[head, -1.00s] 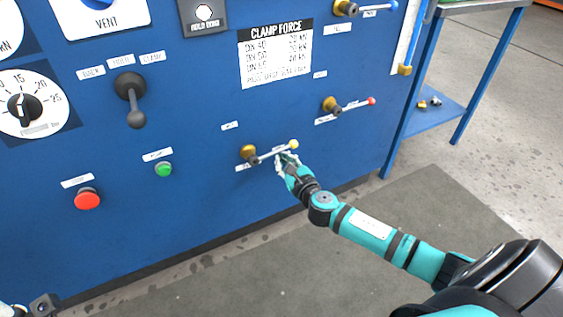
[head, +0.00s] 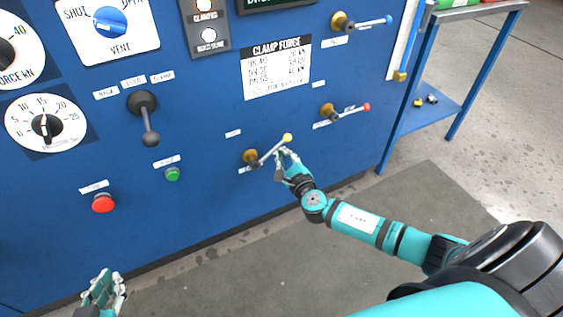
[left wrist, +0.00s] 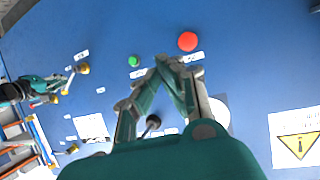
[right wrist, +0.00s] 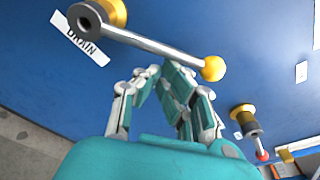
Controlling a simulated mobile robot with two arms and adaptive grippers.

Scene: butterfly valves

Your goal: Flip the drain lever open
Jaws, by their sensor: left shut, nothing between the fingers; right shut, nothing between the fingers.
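The drain lever (head: 272,150) is a metal rod with a yellow ball knob on a brass valve, low on the blue panel. In the head view it slants up to the right. In the right wrist view the lever (right wrist: 150,45) crosses above my fingertips, beside the DRAIN label (right wrist: 80,38). My right gripper (head: 281,155) is shut and empty, just below the rod near the knob; I cannot tell whether it touches. It also shows in the right wrist view (right wrist: 160,71). My left gripper (head: 110,277) is shut and empty, low at the left, away from the lever.
A red-knobbed lever (head: 345,112) and a blue-knobbed lever (head: 360,22) sit above and right. A red button (head: 103,203), green button (head: 173,174) and black handle (head: 147,118) are left. A blue shelf (head: 430,108) stands right of the panel.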

